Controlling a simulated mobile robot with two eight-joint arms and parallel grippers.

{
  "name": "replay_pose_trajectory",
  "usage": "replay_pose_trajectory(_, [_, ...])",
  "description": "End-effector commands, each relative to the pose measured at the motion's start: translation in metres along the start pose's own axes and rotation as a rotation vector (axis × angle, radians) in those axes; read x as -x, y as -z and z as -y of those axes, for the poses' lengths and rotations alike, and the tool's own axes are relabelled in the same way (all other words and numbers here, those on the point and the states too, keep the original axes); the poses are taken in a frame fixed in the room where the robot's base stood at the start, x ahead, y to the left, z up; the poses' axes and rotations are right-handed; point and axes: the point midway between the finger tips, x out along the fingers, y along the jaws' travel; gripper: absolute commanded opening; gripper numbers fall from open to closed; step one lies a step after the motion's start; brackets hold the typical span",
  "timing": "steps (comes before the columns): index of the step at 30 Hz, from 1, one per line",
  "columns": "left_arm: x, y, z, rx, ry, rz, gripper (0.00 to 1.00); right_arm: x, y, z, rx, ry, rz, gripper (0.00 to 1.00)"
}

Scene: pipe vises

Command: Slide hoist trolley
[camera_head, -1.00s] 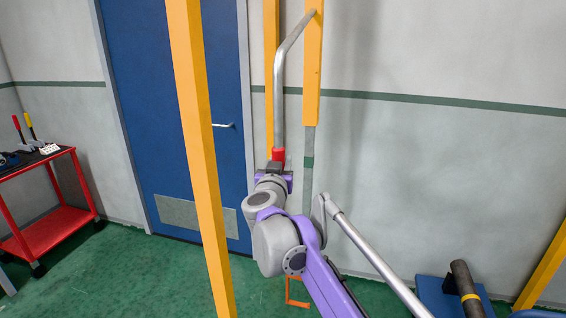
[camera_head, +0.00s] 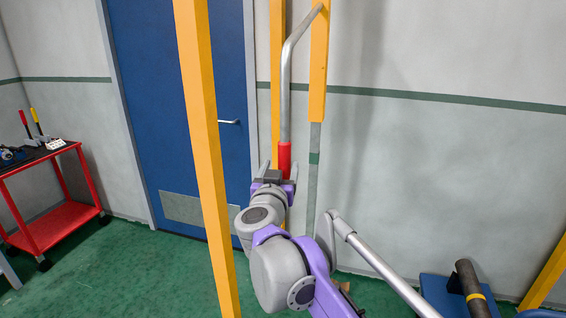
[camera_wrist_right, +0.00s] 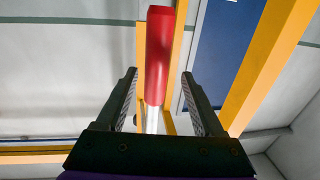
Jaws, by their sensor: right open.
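A bent grey metal bar (camera_head: 286,90) hangs down beside a yellow post and ends in a red grip (camera_head: 284,158). My right gripper (camera_head: 279,170) is open at the lower end of the red grip, its two fingers spread. The trolley body is not clearly seen at the top of the bar. My left gripper is not in view.
A yellow post (camera_head: 207,150) stands left of my right arm, close by. A red cart (camera_head: 50,225) with tools is at far left. A blue door (camera_head: 185,100) is behind. A dark pipe (camera_head: 473,285) with a yellow band lies at lower right. Green floor is open at left.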

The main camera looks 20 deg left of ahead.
Motion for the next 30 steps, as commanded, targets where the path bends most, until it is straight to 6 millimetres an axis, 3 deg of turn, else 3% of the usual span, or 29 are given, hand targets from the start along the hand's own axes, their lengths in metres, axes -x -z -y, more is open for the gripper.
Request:
replay_pose_trajectory(3, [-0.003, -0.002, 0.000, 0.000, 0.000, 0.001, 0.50, 0.021, -0.001, 0.001, -0.001, 0.003, 0.001, 0.69])
replay_pose_trajectory(9, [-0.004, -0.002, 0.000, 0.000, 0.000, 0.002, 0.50, 0.040, 0.000, 0.001, 0.000, 0.002, 0.000, 0.69])
replay_pose_trajectory(23, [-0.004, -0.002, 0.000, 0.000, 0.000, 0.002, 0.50, 0.041, 0.000, 0.000, 0.000, 0.001, 0.000, 0.69])
replay_pose_trajectory(26, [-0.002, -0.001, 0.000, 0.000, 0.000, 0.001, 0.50, 0.042, 0.002, -0.008, -0.003, 0.018, -0.009, 0.69])
replay_pose_trajectory(30, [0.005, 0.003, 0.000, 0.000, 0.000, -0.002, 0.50, 0.053, -0.001, -0.041, -0.010, 0.125, -0.021, 0.69])
